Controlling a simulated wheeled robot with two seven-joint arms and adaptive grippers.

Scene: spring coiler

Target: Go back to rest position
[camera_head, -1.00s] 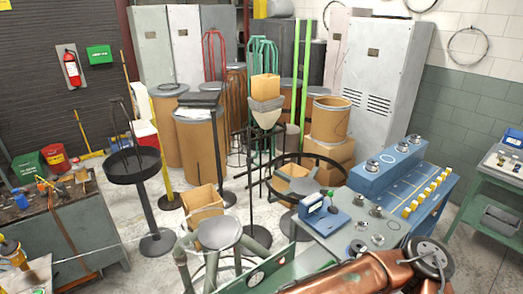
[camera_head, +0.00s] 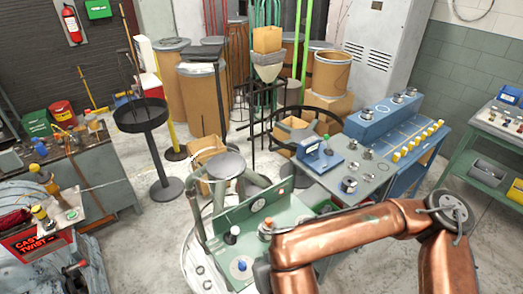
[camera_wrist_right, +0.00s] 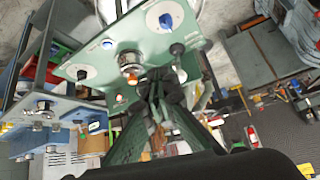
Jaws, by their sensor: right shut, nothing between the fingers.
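My right arm (camera_head: 350,228) is copper-coloured and reaches in from the lower right of the head view, in front of the green control panel (camera_head: 228,255). My right gripper (camera_wrist_right: 158,78) shows in the wrist view as dark fingers drawn together, shut and empty. Behind the fingertips are the panel's black knob (camera_wrist_right: 177,49) and orange knob (camera_wrist_right: 130,60); I cannot tell how far away they are. In the head view the fingers are mostly hidden by the arm or cut off. My left gripper is not in view.
A blue-grey machine (camera_head: 385,130) with yellow knobs stands to the right. A round stool seat (camera_head: 225,166), a black tray stand (camera_head: 141,116) and cardboard drums (camera_head: 202,95) stand behind the panel. A cluttered workbench (camera_head: 90,160) is at left. Grey floor shows between them.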

